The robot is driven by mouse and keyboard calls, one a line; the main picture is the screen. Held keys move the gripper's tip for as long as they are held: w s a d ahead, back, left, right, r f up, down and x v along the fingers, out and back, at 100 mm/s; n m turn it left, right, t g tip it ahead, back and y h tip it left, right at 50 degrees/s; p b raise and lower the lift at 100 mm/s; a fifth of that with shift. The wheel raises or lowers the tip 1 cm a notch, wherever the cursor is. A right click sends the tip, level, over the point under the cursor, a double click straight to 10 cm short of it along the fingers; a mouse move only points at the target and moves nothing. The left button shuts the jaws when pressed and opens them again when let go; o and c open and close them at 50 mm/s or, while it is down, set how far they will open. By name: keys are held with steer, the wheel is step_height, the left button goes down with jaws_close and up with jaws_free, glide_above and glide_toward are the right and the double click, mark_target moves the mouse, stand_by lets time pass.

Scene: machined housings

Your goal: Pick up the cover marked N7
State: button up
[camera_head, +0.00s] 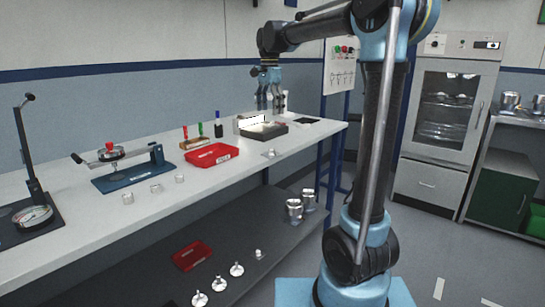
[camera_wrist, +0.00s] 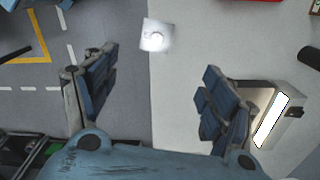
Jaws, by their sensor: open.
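No N7 mark is legible in either view, so I cannot tell which piece is the cover marked N7. A small square metal piece with a round raised middle (camera_wrist: 155,37) shows in the wrist view at the bench's edge, ahead of my gripper. It seems to be the small metal piece (camera_head: 271,153) near the bench's front edge in the head view. My gripper (camera_head: 269,107) is above the bench's far end. In the wrist view its fingers (camera_wrist: 160,72) are spread wide with nothing between them.
The bench (camera_head: 90,228) holds a red tray (camera_head: 213,155), a dark tray (camera_head: 277,137), a blue fixture (camera_head: 135,175) and several small metal parts (camera_head: 155,188). Its lower shelf (camera_head: 225,250) holds more metal parts (camera_head: 237,269), another red tray (camera_head: 192,255) and metal containers (camera_head: 294,209).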

glide_above(271, 149)
steer(key=f, duration=1.1)
steer(key=shift+w+a+f, duration=0.2)
steer(key=shift+w+a, duration=0.05)
steer(key=shift+w, duration=0.05)
steer(key=shift+s+d+f, duration=0.1)
steer(key=shift+s+f, duration=0.05)
steer(key=shift+f, duration=1.25)
steer(key=shift+s+d+f, duration=0.1)
steer(key=shift+f, duration=1.3)
steer(key=c, duration=1.5)
